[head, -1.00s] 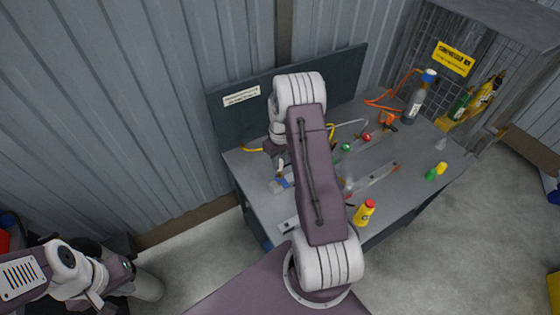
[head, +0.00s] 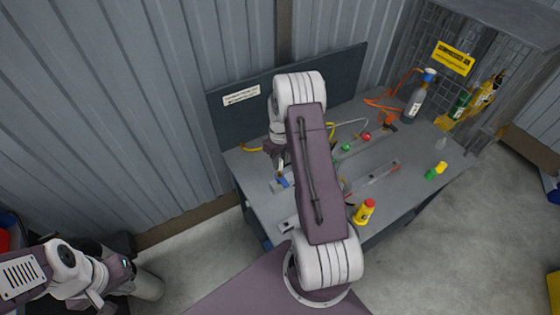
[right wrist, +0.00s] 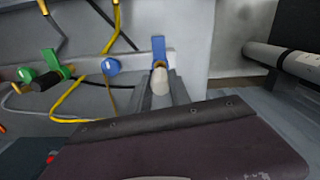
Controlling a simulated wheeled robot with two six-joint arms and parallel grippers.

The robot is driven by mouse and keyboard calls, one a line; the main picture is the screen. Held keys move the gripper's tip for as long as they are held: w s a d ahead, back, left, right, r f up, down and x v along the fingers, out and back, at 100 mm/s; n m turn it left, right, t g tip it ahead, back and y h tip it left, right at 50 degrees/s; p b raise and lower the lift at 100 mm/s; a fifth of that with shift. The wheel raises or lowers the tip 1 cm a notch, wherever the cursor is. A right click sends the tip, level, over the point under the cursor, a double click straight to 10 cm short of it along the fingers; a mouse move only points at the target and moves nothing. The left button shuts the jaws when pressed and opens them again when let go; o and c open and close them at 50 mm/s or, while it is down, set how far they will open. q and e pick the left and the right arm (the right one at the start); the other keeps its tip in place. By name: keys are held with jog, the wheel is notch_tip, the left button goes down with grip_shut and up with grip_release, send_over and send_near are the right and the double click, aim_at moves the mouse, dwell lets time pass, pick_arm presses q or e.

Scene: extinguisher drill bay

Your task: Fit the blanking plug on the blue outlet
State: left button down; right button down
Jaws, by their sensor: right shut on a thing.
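The blanking plug (right wrist: 160,83), a pale rounded piece, sits between the two grey fingers of my right gripper (right wrist: 162,92) in the right wrist view. The gripper is shut on it. Just beyond it stands a blue lever (right wrist: 158,47) with a brass end, apparently the blue outlet; I cannot tell whether the plug touches it. In the head view a small blue part (head: 283,182) shows at the bench's left end, below my right gripper (head: 277,160), which is partly hidden by its arm. My left gripper (head: 126,268) is at lower left, away from the bench; its fingers are unclear.
Green (right wrist: 50,70) and blue round (right wrist: 110,66) fittings and a yellow hose (right wrist: 72,100) lie left of the plug in the wrist view.

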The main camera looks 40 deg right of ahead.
jog(key=shift+f, duration=0.1)
jog(key=shift+f+b, duration=0.85)
jog(key=shift+f, duration=0.3)
jog(key=shift+f+b, duration=0.55)
jog(key=shift+f, duration=0.25)
dwell(0.5)
jog(key=c, duration=1.1)
grip_release()
notch_tip(320, 180, up, 9)
jog(key=shift+r+b, duration=0.1)
jog(key=shift+b, duration=0.4)
